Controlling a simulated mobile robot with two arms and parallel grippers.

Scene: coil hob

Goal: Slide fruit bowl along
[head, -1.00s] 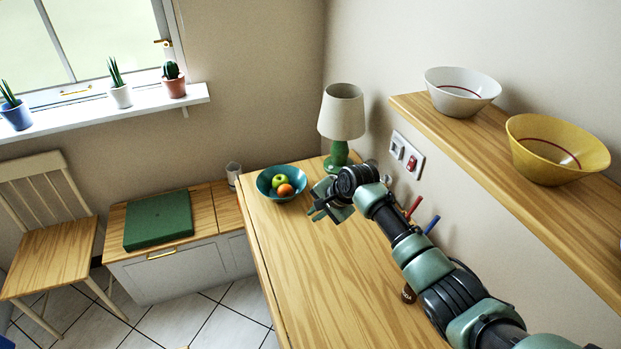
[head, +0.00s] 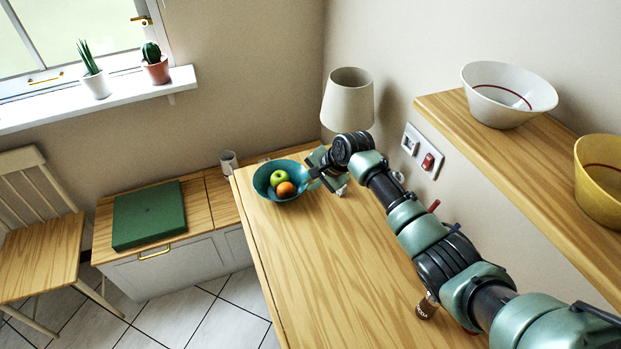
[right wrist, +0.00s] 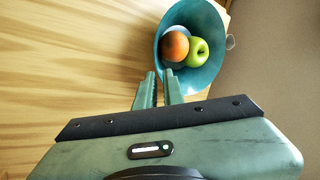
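The fruit bowl is a teal bowl (head: 264,184) near the far left corner of the wooden worktop. It holds a green apple (head: 279,177) and an orange (head: 286,189). My right gripper (head: 316,174) is at the bowl's right side. In the right wrist view, the two fingers (right wrist: 161,80) stand a small gap apart at the near rim of the bowl (right wrist: 205,75). My left gripper is not in view.
A lamp (head: 348,98) stands behind my right gripper, near the wall. A shelf (head: 530,150) with a white bowl (head: 508,95) and a yellow bowl (head: 603,182) overhangs on the right. A brown jar (head: 427,307) stands near my forearm. The worktop (head: 330,270) in front is clear.

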